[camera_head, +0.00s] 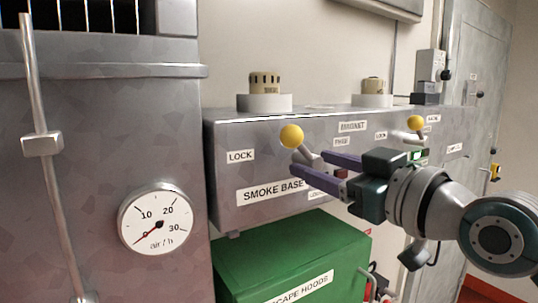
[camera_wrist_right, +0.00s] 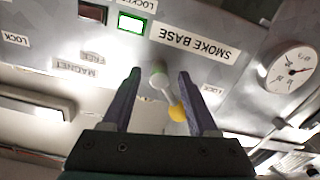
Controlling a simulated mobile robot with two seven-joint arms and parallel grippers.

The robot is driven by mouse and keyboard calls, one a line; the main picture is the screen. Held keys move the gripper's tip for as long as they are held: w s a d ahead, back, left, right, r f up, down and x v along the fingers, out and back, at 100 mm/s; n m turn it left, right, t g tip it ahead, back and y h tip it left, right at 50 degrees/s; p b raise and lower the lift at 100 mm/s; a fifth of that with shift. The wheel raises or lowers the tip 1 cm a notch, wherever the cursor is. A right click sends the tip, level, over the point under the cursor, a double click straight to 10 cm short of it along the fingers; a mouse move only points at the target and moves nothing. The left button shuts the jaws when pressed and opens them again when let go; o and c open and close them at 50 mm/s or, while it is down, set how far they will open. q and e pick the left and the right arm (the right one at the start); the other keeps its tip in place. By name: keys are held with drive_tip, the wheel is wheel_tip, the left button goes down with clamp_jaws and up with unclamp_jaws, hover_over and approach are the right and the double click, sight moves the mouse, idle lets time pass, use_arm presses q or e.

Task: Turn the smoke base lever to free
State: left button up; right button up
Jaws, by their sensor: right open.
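The smoke base lever (camera_head: 291,135) is a pale shaft with a yellow ball on a grey metal box, and its ball leans up and left, toward the LOCK label (camera_head: 240,156). A label that seems to read FREE (camera_head: 341,142) is to its right. My right gripper (camera_head: 309,163) is open, with its two purple fingers around the lever's shaft. In the right wrist view, upside down, the lever (camera_wrist_right: 158,72) stands between the fingers, with its yellow ball (camera_wrist_right: 178,114) near one finger. I cannot tell if either finger touches it. My left gripper is out of view.
A second yellow-ball lever (camera_head: 416,122) is farther right on the box. A green cabinet (camera_head: 270,255) stands below. A dial gauge (camera_head: 156,218) and a vertical rod (camera_head: 42,145) are at left. A green lit window (camera_wrist_right: 131,23) shows beside the SMOKE BASE label (camera_wrist_right: 192,42).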

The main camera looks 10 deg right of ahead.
drive_tip(key=shift+w+a, duration=0.2)
drive_tip(key=shift+w, duration=0.35)
clamp_jaws()
idle(1.1)
